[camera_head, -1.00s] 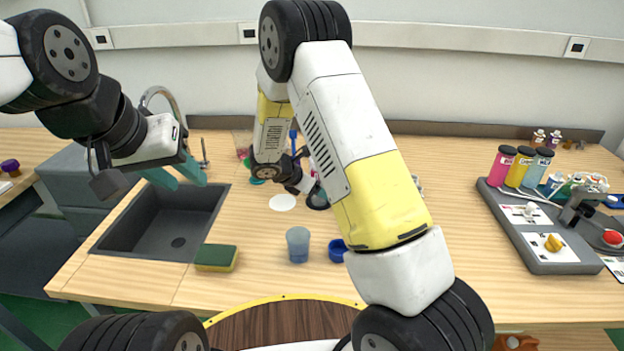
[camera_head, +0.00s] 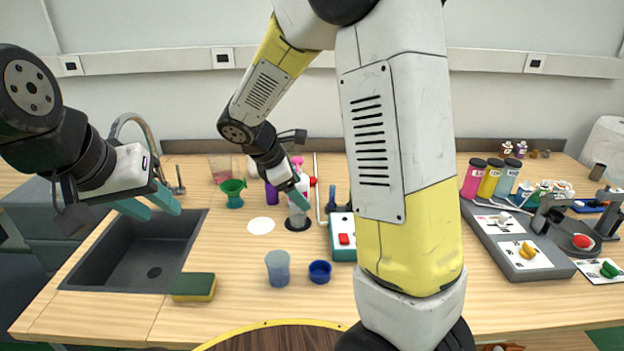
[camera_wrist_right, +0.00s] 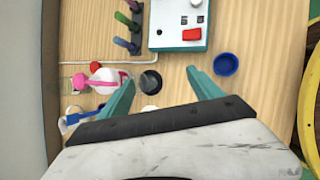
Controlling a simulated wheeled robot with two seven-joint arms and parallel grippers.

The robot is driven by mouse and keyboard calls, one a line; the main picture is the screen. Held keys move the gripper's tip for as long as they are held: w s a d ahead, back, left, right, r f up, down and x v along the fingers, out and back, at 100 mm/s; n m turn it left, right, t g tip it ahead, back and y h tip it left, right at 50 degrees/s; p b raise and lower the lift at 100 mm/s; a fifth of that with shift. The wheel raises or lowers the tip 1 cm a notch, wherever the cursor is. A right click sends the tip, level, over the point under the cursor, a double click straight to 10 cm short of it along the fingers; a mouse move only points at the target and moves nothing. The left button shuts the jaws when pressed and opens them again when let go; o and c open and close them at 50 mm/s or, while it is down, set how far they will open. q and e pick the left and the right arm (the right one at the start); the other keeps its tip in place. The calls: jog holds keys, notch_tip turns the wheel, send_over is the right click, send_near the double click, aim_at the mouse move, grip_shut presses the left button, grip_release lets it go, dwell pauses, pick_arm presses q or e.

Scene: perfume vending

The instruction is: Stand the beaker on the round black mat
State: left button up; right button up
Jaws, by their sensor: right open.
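A white bottle with a pink top (camera_wrist_right: 105,77) stands at or on the mat's edge; I cannot tell which. My right gripper (camera_head: 303,197) is open and empty above the mat area, partly in front of the bottle. My left gripper (camera_head: 148,205) is open and empty above the sink.
A blue round dish (camera_head: 320,271) stands right of the cup. A sponge (camera_head: 194,287) lies left of it, by the sink (camera_head: 140,255). A white disc (camera_head: 261,226), green funnel (camera_head: 233,192), clear vessel (camera_head: 219,168) and teal box with red button (camera_head: 343,240) are nearby.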

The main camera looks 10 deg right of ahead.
jog(key=s+d+r+m+t+y, duration=0.1)
jog(key=s+r+m+y, duration=0.2)
jog(key=s+r+m, duration=0.3)
jog(key=s+d+r+m+t+y, duration=0.2)
jog(key=s+r+m+y, duration=0.2)
jog(key=s+r+m, duration=0.3)
jog(key=s+m, duration=0.4)
jog(key=s, duration=0.3)
jog(key=shift+m+y, duration=0.3)
